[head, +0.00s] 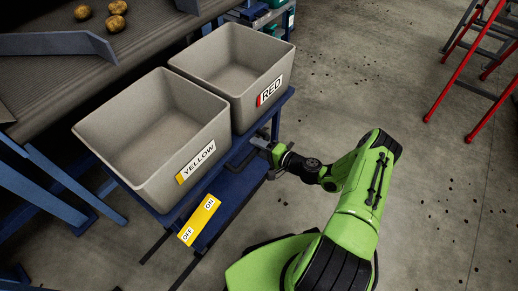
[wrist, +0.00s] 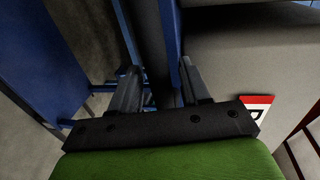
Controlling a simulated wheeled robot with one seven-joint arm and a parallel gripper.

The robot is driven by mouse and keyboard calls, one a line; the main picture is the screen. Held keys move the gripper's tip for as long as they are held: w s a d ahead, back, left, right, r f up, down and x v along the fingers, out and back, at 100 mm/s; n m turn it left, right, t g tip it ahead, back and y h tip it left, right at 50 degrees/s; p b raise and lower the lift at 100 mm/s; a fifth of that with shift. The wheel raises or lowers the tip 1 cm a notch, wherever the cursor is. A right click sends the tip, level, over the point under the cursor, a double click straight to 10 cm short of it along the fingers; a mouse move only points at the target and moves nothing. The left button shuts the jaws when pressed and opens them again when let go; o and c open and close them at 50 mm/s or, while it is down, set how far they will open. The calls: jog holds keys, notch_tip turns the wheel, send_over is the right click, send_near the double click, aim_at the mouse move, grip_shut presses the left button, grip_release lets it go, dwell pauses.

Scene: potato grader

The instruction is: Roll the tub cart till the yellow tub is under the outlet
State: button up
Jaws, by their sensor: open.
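The yellow tub (head: 150,175), a grey bin labelled YELLOW, sits at the near end of the blue tub cart (head: 284,98). The red tub (head: 262,80), labelled RED, sits behind it. Both look empty. My gripper (head: 262,146) is at the cart's right side, beside a dark handle bar (head: 238,160) below the tubs. In the wrist view my gripper (wrist: 160,88) is open, with a dark bar (wrist: 161,45) running between its fingers. I cannot tell if the fingers touch it. I cannot clearly make out the outlet; the grader's belt edge (head: 40,112) runs along the tubs' left.
Several potatoes (head: 115,14) lie on the belt beyond a slanted guide plate (head: 60,43). A red stepladder (head: 458,75) stands at the upper right. The floor (head: 350,70) right of the cart is open.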

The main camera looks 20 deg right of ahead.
grip_shut()
jog(key=shift+w+d, duration=0.1)
jog(key=shift+d, duration=0.05)
dwell(0.4)
